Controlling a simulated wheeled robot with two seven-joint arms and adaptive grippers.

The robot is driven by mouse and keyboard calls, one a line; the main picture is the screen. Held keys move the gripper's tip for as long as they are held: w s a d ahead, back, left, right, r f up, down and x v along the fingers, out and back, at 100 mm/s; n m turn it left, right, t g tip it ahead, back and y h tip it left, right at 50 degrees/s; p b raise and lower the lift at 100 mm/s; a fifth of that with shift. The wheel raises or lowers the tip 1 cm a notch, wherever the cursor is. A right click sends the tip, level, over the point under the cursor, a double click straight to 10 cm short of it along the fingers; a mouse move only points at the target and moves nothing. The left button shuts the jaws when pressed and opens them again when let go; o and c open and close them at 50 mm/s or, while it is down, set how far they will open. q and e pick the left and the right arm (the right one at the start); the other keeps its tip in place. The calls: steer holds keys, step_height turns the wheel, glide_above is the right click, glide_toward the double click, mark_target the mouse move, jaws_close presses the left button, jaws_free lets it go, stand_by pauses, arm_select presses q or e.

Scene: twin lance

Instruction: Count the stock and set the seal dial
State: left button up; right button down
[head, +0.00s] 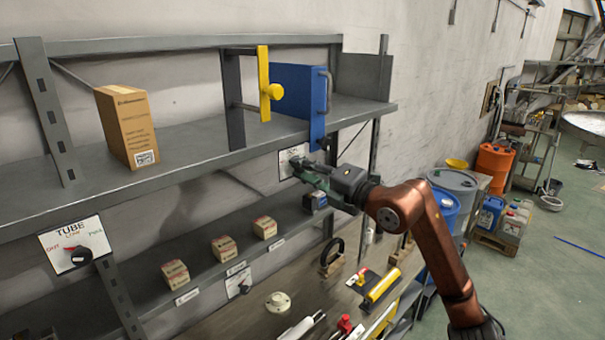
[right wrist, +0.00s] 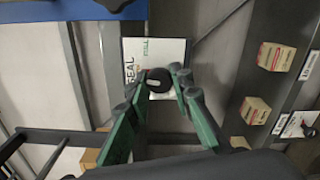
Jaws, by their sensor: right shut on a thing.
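The seal dial is a white plate (head: 291,160) under the upper shelf; in the right wrist view its plate (right wrist: 170,50) reads SEAL and FULL. Its round black knob (right wrist: 158,80) has a pale mark. My right gripper (head: 308,172) reaches the dial; in the wrist view its green fingers (right wrist: 160,84) are shut on the knob from both sides. The fingers hide the knob in the head view. Small cardboard boxes stand on the lower shelf: left (head: 177,274), middle (head: 224,248), right (head: 265,228). My left gripper is out of view.
A tube dial (head: 76,244) is at the left; another small dial plate (head: 238,282) sits below the boxes. The upper shelf holds a tall carton (head: 127,125) and a blue panel (head: 298,95) beside a yellow post (head: 264,85). A yellow-handled tool (head: 380,285) lies on the bench.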

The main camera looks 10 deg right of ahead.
steer(key=shift+r+m+p, duration=0.1)
steer(key=shift+m+p, duration=0.55)
steer(key=shift+m, duration=4.35)
steer(key=c, duration=1.7)
jaws_free()
steer(key=shift+w+d, duration=0.1)
steer(key=v, duration=1.2)
